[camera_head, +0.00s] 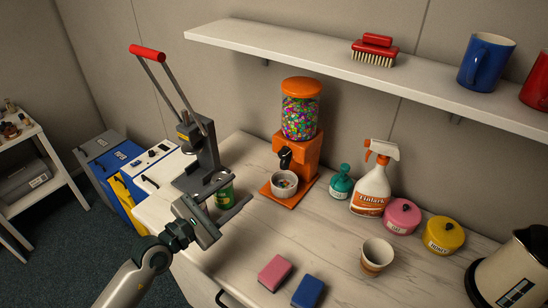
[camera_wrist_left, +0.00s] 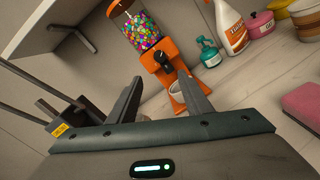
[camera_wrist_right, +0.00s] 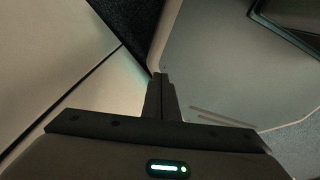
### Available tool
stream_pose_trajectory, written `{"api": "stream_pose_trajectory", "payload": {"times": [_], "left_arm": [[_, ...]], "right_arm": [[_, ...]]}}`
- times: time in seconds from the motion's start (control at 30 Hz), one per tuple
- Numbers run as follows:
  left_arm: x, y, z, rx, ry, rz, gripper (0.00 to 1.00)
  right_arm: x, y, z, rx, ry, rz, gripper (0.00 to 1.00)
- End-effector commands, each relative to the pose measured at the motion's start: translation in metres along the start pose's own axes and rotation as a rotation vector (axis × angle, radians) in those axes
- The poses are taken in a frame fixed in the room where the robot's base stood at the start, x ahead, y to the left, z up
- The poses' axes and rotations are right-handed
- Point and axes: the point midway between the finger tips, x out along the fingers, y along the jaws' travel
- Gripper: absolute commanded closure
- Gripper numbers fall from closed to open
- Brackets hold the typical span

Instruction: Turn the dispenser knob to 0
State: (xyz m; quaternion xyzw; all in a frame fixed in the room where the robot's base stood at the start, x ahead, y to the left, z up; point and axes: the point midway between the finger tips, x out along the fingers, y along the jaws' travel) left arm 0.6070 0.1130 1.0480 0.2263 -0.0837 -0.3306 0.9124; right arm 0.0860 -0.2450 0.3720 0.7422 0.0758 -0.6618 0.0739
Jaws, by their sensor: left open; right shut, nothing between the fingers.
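The orange candy dispenser (camera_head: 295,160) stands at the back of the counter, its clear globe full of colored candies. Its black knob (camera_head: 284,158) is on the front and also shows in the left wrist view (camera_wrist_left: 162,58). A white bowl (camera_head: 284,183) with a few candies sits under the knob on the dispenser's base. My left gripper (camera_head: 235,202) is open and empty, in front of and to the left of the dispenser, apart from the knob. The knob shows between its spread fingers in the left wrist view. My right gripper (camera_wrist_right: 161,78) is shut and empty, away from the dispenser.
A grey press with a red handle (camera_head: 147,53) and a green can (camera_head: 224,190) stand left of the dispenser. A teal bottle (camera_head: 341,182) and a spray bottle (camera_head: 371,185) stand to its right. Sponges (camera_head: 275,272) and a cup (camera_head: 376,257) are nearer. A shelf (camera_head: 330,66) hangs above.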

Motion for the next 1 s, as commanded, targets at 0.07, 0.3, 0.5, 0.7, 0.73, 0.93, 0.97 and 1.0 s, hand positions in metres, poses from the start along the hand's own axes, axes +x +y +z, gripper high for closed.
{"api": "stream_pose_trajectory", "payload": {"times": [0.07, 0.3, 0.5, 0.7, 0.73, 0.93, 0.97, 1.0], "left_arm": [[-0.002, 0.000, -0.001, 0.015, 0.005, 0.002, 0.55], [-0.002, 0.000, -0.001, 0.018, 0.006, 0.002, 0.55], [0.000, 0.001, 0.000, 0.017, 0.005, 0.003, 0.55], [0.014, 0.001, 0.001, 0.015, 0.004, 0.003, 0.55], [0.017, 0.002, 0.001, 0.015, 0.004, 0.003, 0.55], [0.047, 0.002, 0.002, 0.016, 0.004, 0.003, 0.55], [0.053, 0.002, 0.002, 0.016, 0.004, 0.003, 0.55], [0.060, 0.002, 0.002, 0.017, 0.004, 0.002, 0.55]], "right_arm": [[0.001, 0.002, 0.015, -0.002, -0.016, 0.002, 1.00], [-0.002, 0.010, 0.035, -0.006, -0.041, 0.010, 1.00], [-0.002, 0.013, 0.026, -0.006, -0.030, 0.013, 1.00], [-0.007, 0.012, 0.017, -0.005, -0.019, 0.011, 1.00], [-0.008, 0.011, 0.016, -0.004, -0.019, 0.010, 1.00], [-0.018, 0.002, 0.015, 0.000, -0.018, 0.002, 1.00], [-0.020, 0.001, 0.015, 0.000, -0.019, 0.001, 1.00], [-0.022, 0.001, 0.015, 0.000, -0.019, 0.000, 1.00]]}}
